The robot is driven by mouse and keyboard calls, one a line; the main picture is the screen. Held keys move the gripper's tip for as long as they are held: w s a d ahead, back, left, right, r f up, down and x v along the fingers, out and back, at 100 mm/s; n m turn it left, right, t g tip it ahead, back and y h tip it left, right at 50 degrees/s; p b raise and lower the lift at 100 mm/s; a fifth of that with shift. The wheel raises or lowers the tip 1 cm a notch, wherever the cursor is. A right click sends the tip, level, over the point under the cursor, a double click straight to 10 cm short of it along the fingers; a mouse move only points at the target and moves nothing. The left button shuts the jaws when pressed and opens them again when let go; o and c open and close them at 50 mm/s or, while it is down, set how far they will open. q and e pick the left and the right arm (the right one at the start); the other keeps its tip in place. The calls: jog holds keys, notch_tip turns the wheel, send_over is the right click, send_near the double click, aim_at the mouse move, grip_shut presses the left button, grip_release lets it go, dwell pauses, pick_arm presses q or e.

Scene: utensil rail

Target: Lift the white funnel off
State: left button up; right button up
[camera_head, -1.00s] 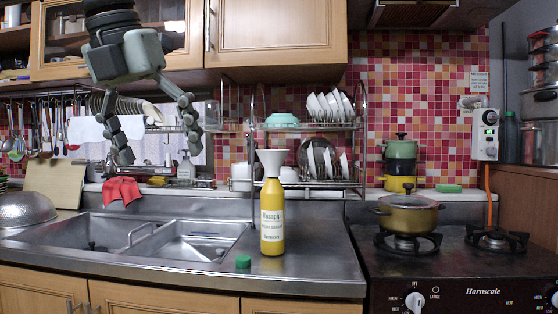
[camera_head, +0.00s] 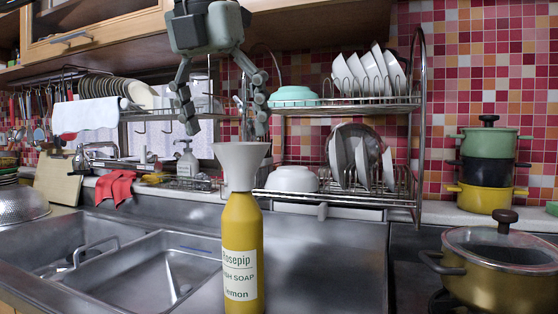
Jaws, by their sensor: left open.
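The white funnel (camera_head: 240,165) sits upright in the mouth of the yellow soap bottle (camera_head: 241,250), wide end up. The bottle stands on the steel counter in front of the dish rack, its label facing me. My left gripper (camera_head: 226,130) comes down from the top of the picture. Its two fingers are spread and point down, with nothing between them. The fingertips appear a little above the funnel's rim, one to each side of it in the picture. I cannot tell the exact depth between them. My right gripper does not show.
A wire dish rack (camera_head: 417,150) with bowls and plates stands behind the bottle. The sink (camera_head: 150,265) lies to the left. A lidded pot (camera_head: 500,262) on the stove and stacked pots (camera_head: 487,172) are to the right. Counter right of the bottle is clear.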

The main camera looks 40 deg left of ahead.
aim_at(239, 168)
pick_arm(q)
jog(key=shift+w+f, duration=0.1)
jog(key=shift+w, duration=0.25)
jog(key=shift+w+f, duration=0.15)
jog(key=shift+f, duration=0.15)
jog(key=shift+w+a+f, duration=0.1)
jog(key=shift+a+f, duration=0.05)
jog(key=shift+f, duration=0.7)
jog(key=x, duration=0.4)
jog(key=shift+w+f, duration=0.3)
jog(key=shift+f, duration=0.15)
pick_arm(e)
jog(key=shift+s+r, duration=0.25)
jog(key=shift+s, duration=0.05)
pick_arm(q)
jog(key=shift+c, duration=0.5)
jog(key=c, duration=0.9)
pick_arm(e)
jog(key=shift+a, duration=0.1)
